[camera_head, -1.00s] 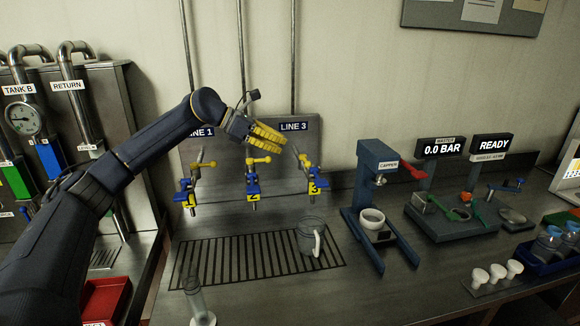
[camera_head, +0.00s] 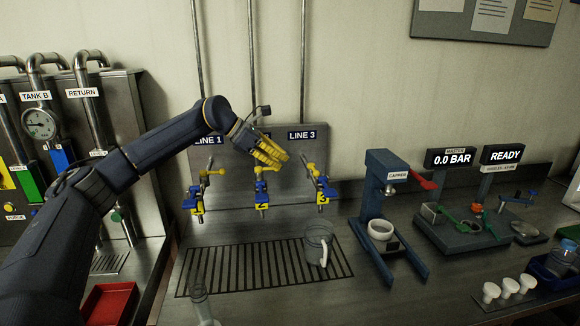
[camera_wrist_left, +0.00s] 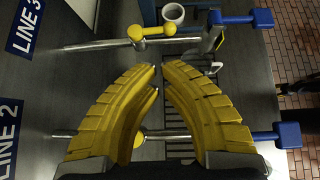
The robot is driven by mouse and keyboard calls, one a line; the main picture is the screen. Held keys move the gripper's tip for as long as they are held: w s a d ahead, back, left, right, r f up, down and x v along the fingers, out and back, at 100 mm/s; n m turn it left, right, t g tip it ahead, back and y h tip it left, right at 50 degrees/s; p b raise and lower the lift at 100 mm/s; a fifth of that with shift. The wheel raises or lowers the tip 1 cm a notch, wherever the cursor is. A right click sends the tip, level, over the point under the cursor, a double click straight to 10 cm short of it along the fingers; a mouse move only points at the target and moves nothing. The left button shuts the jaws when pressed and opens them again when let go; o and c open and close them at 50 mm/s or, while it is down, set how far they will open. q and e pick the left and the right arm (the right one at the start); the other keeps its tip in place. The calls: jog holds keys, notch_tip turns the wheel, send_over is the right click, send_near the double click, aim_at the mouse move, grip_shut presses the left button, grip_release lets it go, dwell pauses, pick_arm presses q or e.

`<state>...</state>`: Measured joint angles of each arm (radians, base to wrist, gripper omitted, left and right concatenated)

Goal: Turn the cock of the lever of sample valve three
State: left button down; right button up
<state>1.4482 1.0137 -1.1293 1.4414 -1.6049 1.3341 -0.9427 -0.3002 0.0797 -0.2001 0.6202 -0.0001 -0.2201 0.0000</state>
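Sample valve three (camera_head: 322,197) is the rightmost of three valves under the LINE 3 sign; it has a yellow lever (camera_head: 309,169) and a blue part by its number tag. In the left wrist view its yellow lever (camera_wrist_left: 152,32) lies beyond my fingertips, and a blue handle (camera_wrist_left: 240,18) shows to the right. My left gripper (camera_head: 284,158) is in front of the panel, up and left of valve three's lever. In the left wrist view its yellow fingers (camera_wrist_left: 160,68) are parted with nothing held between them. The tips are apart from the lever. My right gripper is not in view.
Valve two (camera_head: 262,204) stands below my left gripper and valve one (camera_head: 197,206) to its left. A clear jug (camera_head: 318,246) stands on the drain grate (camera_head: 240,275) beneath. The capper (camera_head: 380,200) is to the right. The meter (camera_head: 450,159) reads 0.0 BAR.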

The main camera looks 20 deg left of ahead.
aim_at(314, 170)
pick_arm(q)
jog(key=x, duration=0.9)
jog(key=shift+f, duration=0.1)
